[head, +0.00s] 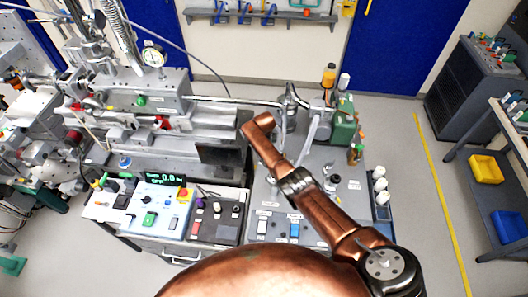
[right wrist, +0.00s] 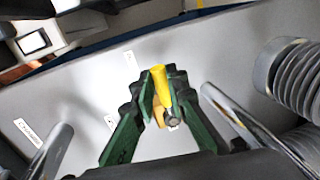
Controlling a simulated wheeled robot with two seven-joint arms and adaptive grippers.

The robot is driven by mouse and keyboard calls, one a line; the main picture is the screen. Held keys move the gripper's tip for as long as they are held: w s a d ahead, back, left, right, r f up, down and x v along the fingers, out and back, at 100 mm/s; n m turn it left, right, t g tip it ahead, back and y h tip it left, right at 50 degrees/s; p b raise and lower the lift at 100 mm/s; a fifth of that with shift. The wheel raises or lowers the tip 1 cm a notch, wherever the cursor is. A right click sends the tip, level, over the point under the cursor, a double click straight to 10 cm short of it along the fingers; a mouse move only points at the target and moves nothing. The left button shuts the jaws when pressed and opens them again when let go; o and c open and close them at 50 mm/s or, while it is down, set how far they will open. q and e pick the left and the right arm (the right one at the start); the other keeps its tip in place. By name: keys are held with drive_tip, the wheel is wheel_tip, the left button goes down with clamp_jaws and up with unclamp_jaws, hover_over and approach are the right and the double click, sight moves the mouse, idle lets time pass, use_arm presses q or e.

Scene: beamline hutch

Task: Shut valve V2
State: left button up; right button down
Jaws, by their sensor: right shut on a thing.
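In the right wrist view, my right gripper (right wrist: 162,88) has dark green fingers shut on a yellow lever handle (right wrist: 159,79). The handle stands out from a grey panel, with a small round metal stub at its near end. I cannot read a label that names it as valve V2. In the head view my copper right arm reaches over the grey bench top (head: 325,215). The right gripper and the yellow handle cannot be made out there. My left gripper is not in view.
Metal pipes (right wrist: 230,103) flank the fingers in the right wrist view, and a ribbed bellows (right wrist: 292,75) stands at the right. In the head view a control box (head: 157,212) with a green readout sits left of the arm. Open floor (head: 410,180) lies to the right.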

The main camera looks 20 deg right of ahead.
drive_tip(key=c, duration=1.9)
unclamp_jaws()
drive_tip(key=shift+a+r, duration=0.15)
drive_tip(key=shift+r, duration=0.7)
wheel_tip(320, 180, up, 10)
drive_tip(key=s, duration=0.2)
drive_tip(key=shift+a, duration=0.3)
drive_tip(key=shift+r, duration=0.1)
